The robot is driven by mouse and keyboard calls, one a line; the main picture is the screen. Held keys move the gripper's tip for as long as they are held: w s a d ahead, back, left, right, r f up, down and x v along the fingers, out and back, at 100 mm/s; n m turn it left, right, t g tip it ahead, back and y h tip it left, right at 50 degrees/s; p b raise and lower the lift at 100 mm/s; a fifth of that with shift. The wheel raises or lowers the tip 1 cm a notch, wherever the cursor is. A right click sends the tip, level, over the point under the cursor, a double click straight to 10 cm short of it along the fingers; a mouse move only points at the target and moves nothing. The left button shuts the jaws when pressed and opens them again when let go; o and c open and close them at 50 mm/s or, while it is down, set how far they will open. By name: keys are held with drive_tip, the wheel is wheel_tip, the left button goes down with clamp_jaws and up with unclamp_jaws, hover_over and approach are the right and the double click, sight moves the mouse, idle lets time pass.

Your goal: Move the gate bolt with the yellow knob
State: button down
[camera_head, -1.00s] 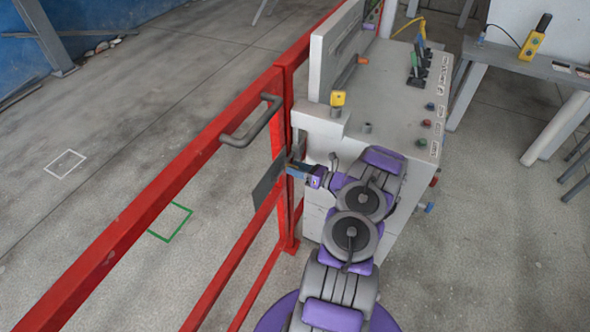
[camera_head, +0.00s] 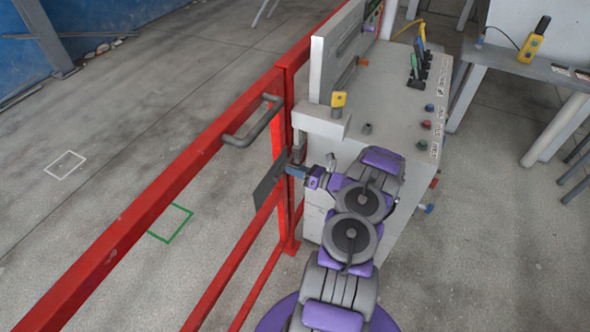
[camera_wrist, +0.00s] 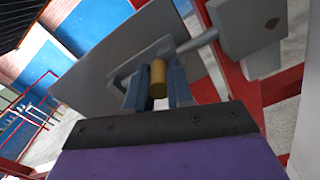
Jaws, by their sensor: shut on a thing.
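The yellow knob (camera_wrist: 158,78) shows in the wrist view between the two blue-grey fingers of my gripper (camera_wrist: 160,90), which is shut on it. The grey bolt rod (camera_wrist: 197,42) runs from beside the knob toward a grey block (camera_wrist: 250,30) at the upper right. A grey plate (camera_wrist: 110,60) lies behind the knob. In the head view my gripper (camera_head: 294,169) is at the red gate post, beside the dark grey plate (camera_head: 268,186). The knob is hidden there by my gripper. The red gate (camera_head: 190,165) carries a grey handle (camera_head: 255,123).
A grey console (camera_head: 385,105) with buttons and levers stands right of the gate, close to my arm. A grey table (camera_head: 500,60) with a yellow pendant (camera_head: 531,46) is at the upper right.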

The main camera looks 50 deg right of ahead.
idle(0.4)
drive_tip(key=a, duration=0.2)
drive_tip(key=s+a+p, duration=0.1)
drive_tip(key=a, duration=0.2)
drive_tip(key=shift+s, duration=0.2)
drive_tip(key=shift+f, duration=0.1)
drive_tip(key=c, duration=1)
unclamp_jaws()
drive_tip(key=shift+a, duration=0.2)
drive_tip(key=shift+d, duration=0.1)
drive_tip(key=p+v, duration=0.2)
drive_tip(key=v, duration=1.5)
drive_tip(key=shift+s+p, duration=0.2)
drive_tip(key=shift+p, duration=0.2)
